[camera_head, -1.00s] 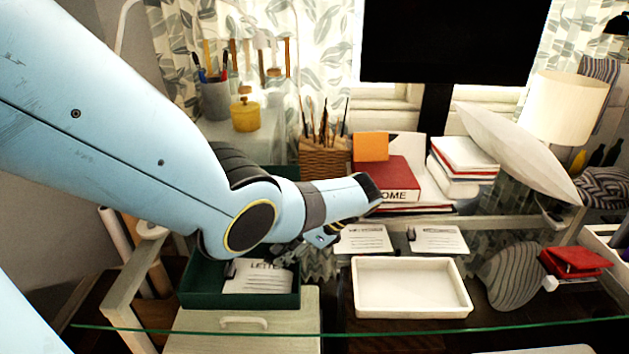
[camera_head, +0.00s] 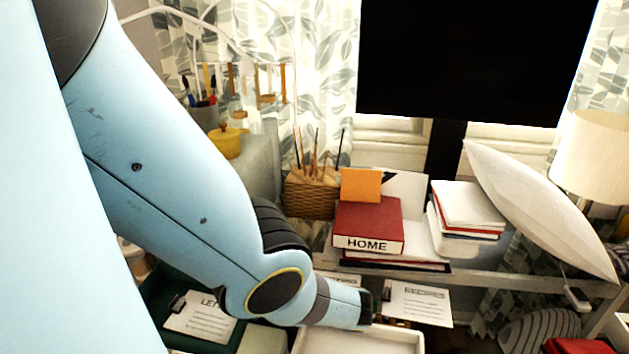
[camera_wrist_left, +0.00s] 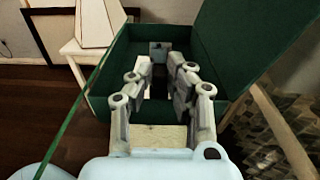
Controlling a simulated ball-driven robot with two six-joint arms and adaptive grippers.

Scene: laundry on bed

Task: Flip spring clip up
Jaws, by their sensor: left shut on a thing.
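My left gripper's fingers (camera_wrist_left: 160,90) reach into a dark green open box (camera_wrist_left: 105,75) in the wrist view. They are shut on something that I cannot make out. In the head view my left arm hides the fingers. The green box (camera_head: 157,328) also shows there, behind and below my arm. A paper headed with "LE" (camera_head: 200,318) lies in it, with a dark spring clip (camera_head: 178,303) at its upper left edge. A RECIPES sheet (camera_head: 418,303) with a dark clip (camera_head: 388,291) lies right of my arm. My right gripper is not in view.
A white tray (camera_head: 395,342) is at the lower middle. A red HOME book (camera_head: 368,223), a wicker brush holder (camera_head: 310,195) and a book stack (camera_head: 467,210) stand behind. A black screen (camera_head: 460,60) hangs above.

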